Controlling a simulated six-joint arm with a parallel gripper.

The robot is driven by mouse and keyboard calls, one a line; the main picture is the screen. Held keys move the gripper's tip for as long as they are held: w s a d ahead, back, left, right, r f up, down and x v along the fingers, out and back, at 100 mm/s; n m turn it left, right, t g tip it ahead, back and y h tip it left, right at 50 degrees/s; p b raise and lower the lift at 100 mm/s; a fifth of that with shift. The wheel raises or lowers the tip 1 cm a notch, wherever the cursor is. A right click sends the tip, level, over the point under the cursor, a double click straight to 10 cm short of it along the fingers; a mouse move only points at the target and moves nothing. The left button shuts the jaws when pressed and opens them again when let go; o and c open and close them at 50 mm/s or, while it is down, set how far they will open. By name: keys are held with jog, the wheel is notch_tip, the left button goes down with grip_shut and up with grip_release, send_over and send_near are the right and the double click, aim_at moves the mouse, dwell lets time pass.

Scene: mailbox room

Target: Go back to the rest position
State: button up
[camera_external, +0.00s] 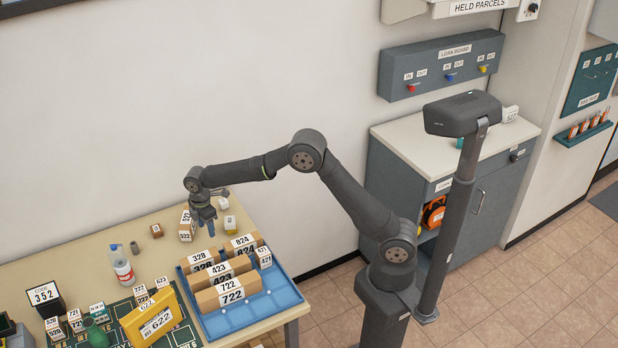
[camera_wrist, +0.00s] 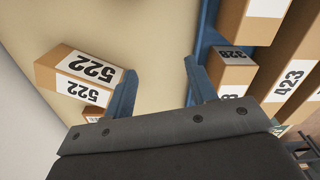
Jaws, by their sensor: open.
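A brown box labelled 522 (camera_wrist: 78,75) is beside the left finger; in the external view this box (camera_external: 187,226) stands just left of the gripper. A box labelled 328 (camera_wrist: 234,76) is beside the right finger. Whether the fingers touch either box cannot be told.
A blue tray (camera_external: 277,303) holds several boxes, including 423, 722 and 824. A bottle (camera_external: 121,265), a yellow parcel 622 (camera_external: 152,318) and small labelled blocks stand to the left. A grey cabinet (camera_external: 482,205) stands at the right. The wall is close behind the table.

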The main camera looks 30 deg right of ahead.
jog(key=a+f, duration=0.2)
jog(key=f, duration=0.1)
jog(key=shift+s+a, duration=0.1)
jog(key=shift+s, duration=0.2)
jog(key=shift+f, duration=0.45)
